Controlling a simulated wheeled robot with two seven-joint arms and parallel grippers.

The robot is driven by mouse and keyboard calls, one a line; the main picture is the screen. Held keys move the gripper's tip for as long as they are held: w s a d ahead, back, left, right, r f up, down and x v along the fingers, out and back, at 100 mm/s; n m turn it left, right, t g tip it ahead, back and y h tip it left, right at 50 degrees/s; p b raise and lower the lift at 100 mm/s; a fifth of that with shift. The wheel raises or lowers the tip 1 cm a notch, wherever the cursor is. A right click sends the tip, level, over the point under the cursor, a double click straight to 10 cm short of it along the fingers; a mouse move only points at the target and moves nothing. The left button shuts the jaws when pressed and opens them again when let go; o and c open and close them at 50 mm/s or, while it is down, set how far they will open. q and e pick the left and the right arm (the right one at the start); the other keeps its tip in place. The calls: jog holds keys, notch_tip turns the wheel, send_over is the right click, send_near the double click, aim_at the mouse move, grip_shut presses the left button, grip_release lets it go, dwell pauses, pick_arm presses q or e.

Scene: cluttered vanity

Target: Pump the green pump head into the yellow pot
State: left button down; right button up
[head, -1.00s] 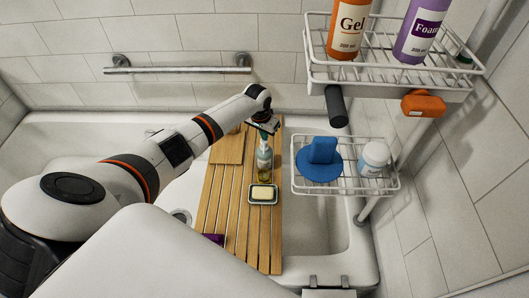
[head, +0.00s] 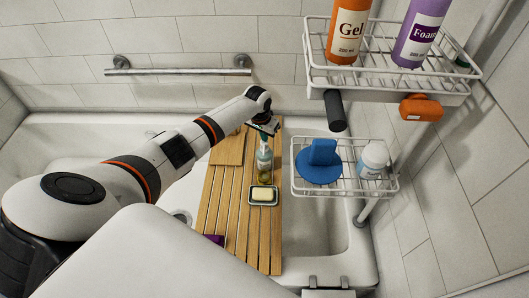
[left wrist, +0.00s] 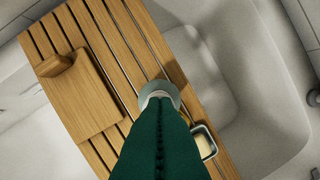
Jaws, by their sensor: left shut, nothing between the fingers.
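A pump bottle (head: 264,160) with a pale, grey-green body stands upright on the slatted wooden bath tray. Its top lies right under my left gripper (head: 266,128), which is shut and empty. In the left wrist view, the dark green shut fingers (left wrist: 160,145) cover most of the bottle; only a pale round part (left wrist: 159,97) shows past their tips. I cannot tell whether the fingers touch the pump head. A small olive-yellow thing (head: 264,178), perhaps the yellow pot, shows at the bottle's foot, partly hidden. My right gripper is not in view.
A purple item (head: 214,239) is near the front. Wire shelves (head: 345,190) stand to the right.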

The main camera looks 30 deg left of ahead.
pick_arm(q)
jog(key=shift+f, duration=0.1)
dwell(0.3)
jog(key=shift+f+b, duration=0.5)
jog(key=shift+f, duration=0.05)
jog(key=shift+r+p, duration=0.65)
jog(key=shift+p, duration=0.2)
jog(key=shift+f, duration=0.2)
jog(key=shift+f+b, duration=0.55)
jog(key=shift+b, duration=0.1)
jog(key=shift+r+p, duration=0.75)
jog(key=shift+p, duration=0.15)
jog(key=shift+f, duration=0.15)
